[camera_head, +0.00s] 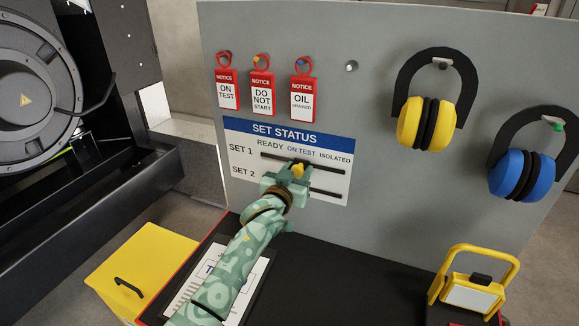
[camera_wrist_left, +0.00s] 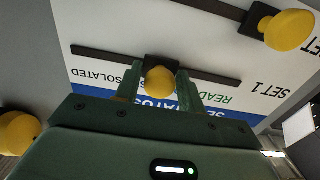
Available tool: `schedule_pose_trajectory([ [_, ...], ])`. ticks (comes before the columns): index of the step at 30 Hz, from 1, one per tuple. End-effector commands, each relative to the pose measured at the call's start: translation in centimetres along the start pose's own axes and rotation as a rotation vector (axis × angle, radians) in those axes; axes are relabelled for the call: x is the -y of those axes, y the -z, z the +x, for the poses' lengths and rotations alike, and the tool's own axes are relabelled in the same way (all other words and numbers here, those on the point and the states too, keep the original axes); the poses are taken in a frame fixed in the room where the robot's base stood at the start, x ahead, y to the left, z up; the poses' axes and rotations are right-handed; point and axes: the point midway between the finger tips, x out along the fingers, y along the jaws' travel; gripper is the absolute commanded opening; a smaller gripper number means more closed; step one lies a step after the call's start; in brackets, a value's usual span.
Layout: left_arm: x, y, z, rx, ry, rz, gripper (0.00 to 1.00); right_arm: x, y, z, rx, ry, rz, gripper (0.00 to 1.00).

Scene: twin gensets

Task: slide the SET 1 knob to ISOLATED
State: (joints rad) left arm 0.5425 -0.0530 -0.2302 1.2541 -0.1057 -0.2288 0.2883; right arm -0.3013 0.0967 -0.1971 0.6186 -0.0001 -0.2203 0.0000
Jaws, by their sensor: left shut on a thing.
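The grey board carries a SET STATUS panel (camera_head: 240,137) with READY, ON TEST and ISOLATED headings over two dark slots. My left gripper (camera_head: 297,172) is shut on the yellow SET 1 knob (camera_wrist_left: 159,81), its fingers on either side. The knob stands mid-slot, around ON TEST, between READY and ISOLATED. The SET 1 slot (camera_head: 330,168) shows bare to the right, toward ISOLATED. The SET 2 knob (camera_wrist_left: 287,30) sits on the other slot near the READY end in the left wrist view; my gripper and arm hide it in the head view. My right gripper is not in view.
Red notice tags (camera_head: 263,92) hang above the panel. Yellow earmuffs (camera_head: 426,124) and blue earmuffs (camera_head: 522,175) hang to the right. A yellow work lamp (camera_head: 472,292) stands on the dark bench at lower right. A yellow box (camera_head: 140,262) is at lower left.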

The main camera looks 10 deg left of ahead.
Motion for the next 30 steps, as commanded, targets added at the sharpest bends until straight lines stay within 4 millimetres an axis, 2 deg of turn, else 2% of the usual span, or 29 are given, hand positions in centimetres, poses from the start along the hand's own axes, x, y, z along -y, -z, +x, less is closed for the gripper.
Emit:
schedule_pose_trajectory([
  [4,-0.1,0.1,0.0,-0.003,0.002,0.006,0.0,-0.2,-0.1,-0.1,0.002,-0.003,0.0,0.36],
  [9,-0.1,0.1,0.0,-0.003,0.002,0.005,0.0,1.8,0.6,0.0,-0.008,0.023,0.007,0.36],
  [10,-0.1,0.1,0.0,-0.003,0.002,0.004,0.48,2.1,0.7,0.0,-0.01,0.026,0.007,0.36],
  [11,-0.1,0.1,0.0,-0.003,0.002,0.004,0.5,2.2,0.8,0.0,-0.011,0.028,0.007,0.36],
  [19,-0.1,0.1,-0.1,-0.003,0.002,0.005,0.5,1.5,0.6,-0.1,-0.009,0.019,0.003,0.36],
  [22,-0.1,0.1,-0.8,-0.003,0.002,0.004,0.5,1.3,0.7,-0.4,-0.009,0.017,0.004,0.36],
  [26,-0.1,0.3,-3.1,-0.002,0.002,0.005,0.5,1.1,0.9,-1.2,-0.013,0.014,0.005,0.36],
  [30,-0.2,0.2,-7.0,-0.002,0.002,0.004,0.5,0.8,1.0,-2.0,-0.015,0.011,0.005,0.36],
])
